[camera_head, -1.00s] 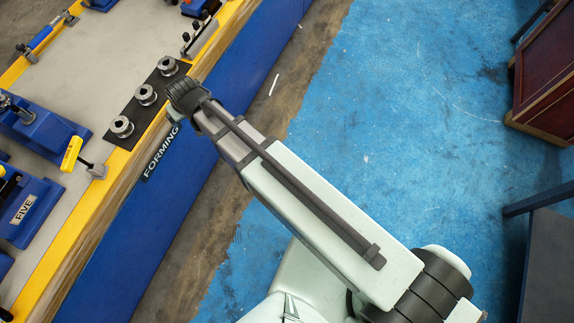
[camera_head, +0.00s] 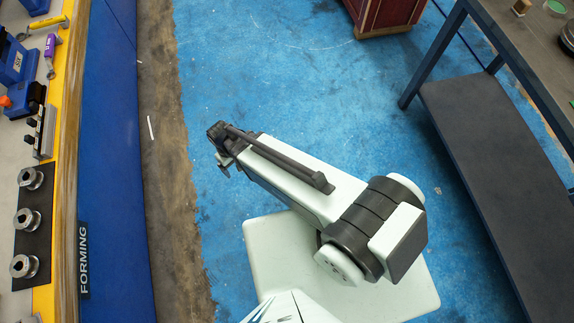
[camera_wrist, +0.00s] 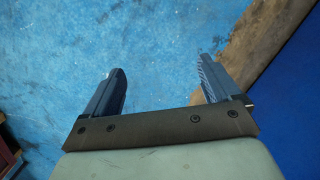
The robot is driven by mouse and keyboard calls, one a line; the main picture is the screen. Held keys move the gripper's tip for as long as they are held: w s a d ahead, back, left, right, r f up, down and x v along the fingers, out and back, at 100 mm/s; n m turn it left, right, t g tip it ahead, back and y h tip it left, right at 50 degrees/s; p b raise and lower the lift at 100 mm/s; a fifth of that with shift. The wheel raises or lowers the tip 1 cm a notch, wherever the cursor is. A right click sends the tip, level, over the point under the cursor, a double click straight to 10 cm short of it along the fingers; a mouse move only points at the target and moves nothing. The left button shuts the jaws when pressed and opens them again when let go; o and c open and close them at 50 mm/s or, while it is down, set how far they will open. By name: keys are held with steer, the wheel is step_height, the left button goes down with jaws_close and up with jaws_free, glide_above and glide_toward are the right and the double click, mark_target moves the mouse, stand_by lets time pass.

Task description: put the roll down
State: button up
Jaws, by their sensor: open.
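Three grey metal rolls stand on a black mat (camera_head: 42,200) at the left of the head view: a far one (camera_head: 30,178), a middle one (camera_head: 26,218) and a near one (camera_head: 24,266). The mat lies on the bench beside its yellow edge, near the FORMING label (camera_head: 84,258). My gripper (camera_head: 222,160) is well to the right of the rolls, over the blue floor. In the wrist view my gripper (camera_wrist: 161,70) has its two fingers wide apart, with only floor between them. No roll shows in the wrist view.
The bench's blue side panel (camera_head: 112,150) stands left of a brown floor strip (camera_head: 165,150). A dark table with a lower shelf (camera_head: 490,150) is at the right. A red-brown wooden cabinet (camera_head: 385,12) is at the back. The blue floor (camera_head: 290,80) between is clear.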

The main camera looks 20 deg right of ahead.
steer(key=s+d+f+m+g, duration=0.2)
steer(key=s+d+f+m, duration=0.1)
steer(key=s+d, duration=0.6)
steer(key=s+d+f+m+g, duration=0.3)
steer(key=s+d, duration=0.7)
steer(key=d, duration=0.4)
steer(key=shift+f+g+y, duration=0.3)
steer(key=shift+f+y, duration=0.1)
steer(key=shift+f, duration=0.1)
steer(key=shift+s, duration=0.1)
